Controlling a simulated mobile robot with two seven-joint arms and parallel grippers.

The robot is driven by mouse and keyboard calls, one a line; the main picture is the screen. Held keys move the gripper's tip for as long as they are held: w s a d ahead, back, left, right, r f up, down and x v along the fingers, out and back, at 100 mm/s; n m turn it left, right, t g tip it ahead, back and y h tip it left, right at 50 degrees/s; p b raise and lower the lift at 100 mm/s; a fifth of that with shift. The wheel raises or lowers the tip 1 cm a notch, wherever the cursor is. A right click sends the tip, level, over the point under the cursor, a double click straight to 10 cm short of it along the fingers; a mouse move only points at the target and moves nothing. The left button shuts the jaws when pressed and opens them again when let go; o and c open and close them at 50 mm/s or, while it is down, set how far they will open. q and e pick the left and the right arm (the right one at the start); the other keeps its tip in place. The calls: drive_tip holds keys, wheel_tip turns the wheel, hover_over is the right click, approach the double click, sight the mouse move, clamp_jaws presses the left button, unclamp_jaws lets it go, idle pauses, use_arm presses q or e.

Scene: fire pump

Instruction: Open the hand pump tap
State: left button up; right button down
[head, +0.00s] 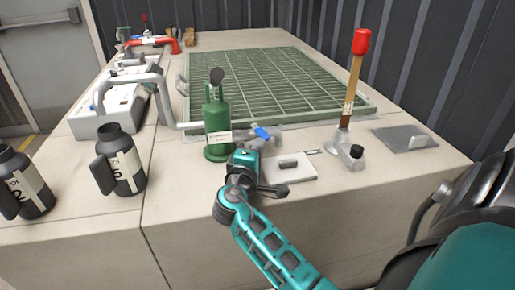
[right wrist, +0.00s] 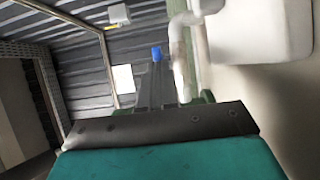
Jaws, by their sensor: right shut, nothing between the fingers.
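A small tap with a blue handle (head: 262,133) sits on a grey fitting just right of a green cylinder (head: 217,125) with a dark top. My right gripper (head: 247,158) is low in front of the cylinder and close to the tap. It is shut and empty. In the right wrist view a blue piece (right wrist: 156,53), apparently the tap handle, shows at the tips of the dark fingers. I cannot tell whether they touch it. A wooden lever with a red grip (head: 361,42) stands upright to the right. My left gripper is not in view.
A green grating (head: 270,75) covers the middle of the concrete top. A white plate (head: 288,167) lies right of my gripper. A grey pipe (right wrist: 180,62) runs beside the fingers.

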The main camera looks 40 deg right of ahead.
drive_tip(key=n+t+y, duration=0.1)
drive_tip(key=s+d+n+t+y+p, duration=0.1)
drive_tip(key=d+n+t+y, duration=0.1)
drive_tip(key=shift+s+d+r+t+p, duration=0.15)
drive_tip(key=shift+s+r+t+p, duration=0.1)
drive_tip(key=shift+t+p, duration=0.1)
drive_tip(key=shift+s+d+f+n+t+y, duration=0.15)
drive_tip(key=shift+s+d+n+t+y, duration=0.05)
drive_tip(key=shift+d+n+t+y, duration=0.65)
drive_tip(key=shift+s+d+n+t+y, duration=0.1)
drive_tip(key=shift+d+n+t+y, duration=0.4)
drive_tip(key=shift+n+y, duration=0.5)
drive_tip(key=shift+d+f+m, duration=0.1)
drive_tip(key=shift+d+m, duration=0.15)
drive_tip(key=shift+d, duration=0.6)
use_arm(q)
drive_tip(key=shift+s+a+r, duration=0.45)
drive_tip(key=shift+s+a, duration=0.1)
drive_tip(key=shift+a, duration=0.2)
use_arm(e)
drive_tip(key=shift+d, duration=0.3)
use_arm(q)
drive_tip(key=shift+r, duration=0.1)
